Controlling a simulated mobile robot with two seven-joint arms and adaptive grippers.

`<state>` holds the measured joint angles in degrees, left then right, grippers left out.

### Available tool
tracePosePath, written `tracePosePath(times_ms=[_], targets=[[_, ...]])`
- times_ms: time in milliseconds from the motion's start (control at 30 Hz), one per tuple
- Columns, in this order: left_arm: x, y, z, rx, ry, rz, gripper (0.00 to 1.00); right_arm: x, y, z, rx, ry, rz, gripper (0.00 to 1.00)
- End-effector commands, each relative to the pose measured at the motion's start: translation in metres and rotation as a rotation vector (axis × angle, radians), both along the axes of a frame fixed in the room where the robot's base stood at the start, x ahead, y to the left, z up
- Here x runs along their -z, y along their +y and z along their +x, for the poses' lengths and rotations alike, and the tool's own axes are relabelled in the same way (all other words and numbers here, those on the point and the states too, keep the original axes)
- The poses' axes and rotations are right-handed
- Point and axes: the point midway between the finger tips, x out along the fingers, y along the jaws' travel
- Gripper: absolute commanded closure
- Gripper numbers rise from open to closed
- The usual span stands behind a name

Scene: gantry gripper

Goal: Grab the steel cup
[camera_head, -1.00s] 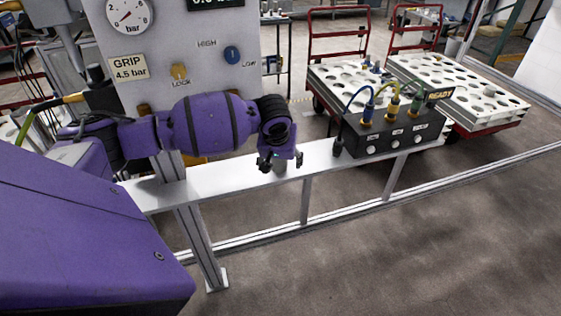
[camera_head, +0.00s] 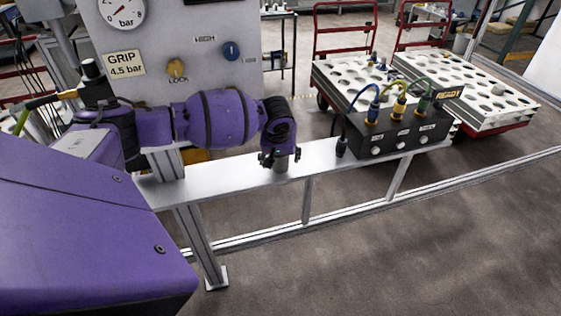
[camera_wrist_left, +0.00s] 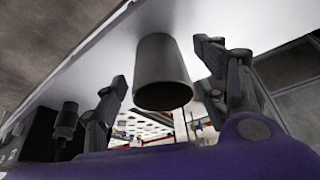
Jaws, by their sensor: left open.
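The steel cup (camera_head: 281,165) is a plain grey cylinder standing on the pale metal shelf (camera_head: 220,177). In the head view it is partly hidden under my left gripper (camera_head: 280,157). In the left wrist view the cup (camera_wrist_left: 161,75) shows between the two dark fingers of the left gripper (camera_wrist_left: 161,66). The fingers are spread open, with a gap visible on each side of the cup. My right gripper is in neither view.
A black connector box (camera_head: 395,135) with coloured cables stands on the shelf to the right. A grey panel (camera_head: 190,70) with a gauge and knobs stands behind my left arm. Carts with white holed trays (camera_head: 475,88) are at the back right.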

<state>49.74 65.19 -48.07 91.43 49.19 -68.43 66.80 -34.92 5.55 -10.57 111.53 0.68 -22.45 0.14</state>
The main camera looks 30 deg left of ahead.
Motion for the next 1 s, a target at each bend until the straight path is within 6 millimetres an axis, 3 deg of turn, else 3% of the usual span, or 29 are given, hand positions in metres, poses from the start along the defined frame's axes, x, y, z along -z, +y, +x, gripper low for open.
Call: tracePosePath(times_ms=[67, 467, 767, 1000], targets=[[-0.001, 0.0, 0.0, 0.0, -0.001, 0.0, 0.34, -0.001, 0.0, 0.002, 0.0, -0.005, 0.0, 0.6], [-0.001, 0.0, 0.0, 0.0, -0.001, 0.0, 0.85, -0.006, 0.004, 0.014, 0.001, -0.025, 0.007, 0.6], [-0.004, 0.0, 0.0, 0.0, -0.001, 0.0, 0.85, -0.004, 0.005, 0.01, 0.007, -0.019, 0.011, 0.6], [-0.026, 0.0, 0.001, 0.0, -0.004, -0.001, 0.85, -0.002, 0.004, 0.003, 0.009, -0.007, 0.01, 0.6]])
